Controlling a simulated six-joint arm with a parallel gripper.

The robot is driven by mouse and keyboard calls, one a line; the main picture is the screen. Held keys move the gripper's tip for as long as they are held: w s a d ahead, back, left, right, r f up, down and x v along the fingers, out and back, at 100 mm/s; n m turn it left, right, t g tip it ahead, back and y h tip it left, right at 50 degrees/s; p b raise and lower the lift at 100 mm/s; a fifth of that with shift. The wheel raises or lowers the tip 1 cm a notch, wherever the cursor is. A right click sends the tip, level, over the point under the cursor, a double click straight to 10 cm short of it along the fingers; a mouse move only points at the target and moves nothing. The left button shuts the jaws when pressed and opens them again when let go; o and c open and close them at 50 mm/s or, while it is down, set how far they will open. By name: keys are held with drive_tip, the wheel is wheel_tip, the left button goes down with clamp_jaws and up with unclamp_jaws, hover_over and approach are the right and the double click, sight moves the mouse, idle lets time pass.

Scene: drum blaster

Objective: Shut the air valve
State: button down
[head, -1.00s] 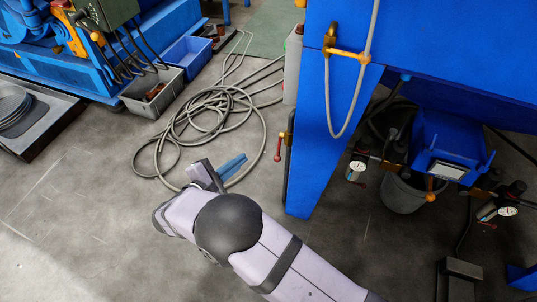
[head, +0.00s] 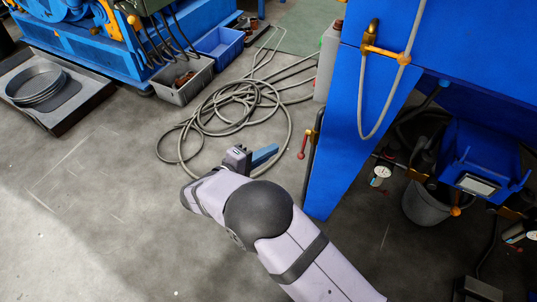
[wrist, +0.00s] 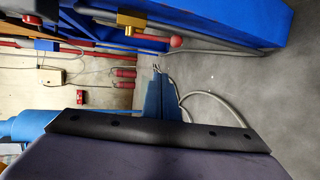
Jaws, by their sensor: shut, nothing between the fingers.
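A valve with a red ball-ended lever (head: 302,146) is on the left side of the blue machine leg (head: 345,150). The lever hangs downward in the head view. In the wrist view a red ball knob (wrist: 176,42) and a brass-coloured body (wrist: 133,18) show on the blue beam above the fingers. My gripper (head: 273,150) is left of the lever, apart from it. Its blue fingers, also in the wrist view (wrist: 157,75), are shut and empty. A brass fitting (head: 385,52) with a grey hose is higher on the machine. Which fitting is the air valve is not marked.
Coiled grey hose (head: 235,110) lies on the floor behind my gripper. A grey bin (head: 182,82) and a blue bin (head: 218,43) stand back left. Gauges (head: 381,176) and a grey bucket (head: 425,205) are under the machine at right. The left foreground floor is clear.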

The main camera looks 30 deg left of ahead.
sight(304, 145)
drive_tip(key=w+d+f+b, duration=0.1)
drive_tip(key=w+d+b, duration=0.3)
drive_tip(key=d+b, duration=0.1)
drive_tip(key=shift+w+f, duration=0.2)
drive_tip(key=shift+w, duration=0.2)
drive_tip(key=shift+d+r+p, duration=0.1)
drive_tip(key=shift+r+p, duration=0.15)
drive_tip(key=shift+p, duration=0.15)
drive_tip(key=shift+s+r+g+p, duration=0.3)
drive_tip(key=shift+g+p, duration=0.5)
drive_tip(key=shift+p, duration=0.75)
drive_tip(key=s+r+g+p, duration=0.1)
drive_tip(key=g+p, duration=0.2)
drive_tip(key=p, duration=0.5)
drive_tip(key=r+n+g+p, duration=0.1)
drive_tip(key=r+g+p, duration=0.1)
drive_tip(key=p, duration=0.6)
drive_tip(key=s+r+g+p, duration=0.1)
drive_tip(key=r+g+p, duration=0.1)
drive_tip(key=g+p, duration=0.2)
drive_tip(key=shift+s+r+n+y+p, duration=0.1)
drive_tip(key=shift+s+n+y+p, duration=0.25)
drive_tip(key=shift+p, duration=1.55)
drive_tip(key=shift+w+r, duration=0.1)
drive_tip(key=shift+r, duration=0.1)
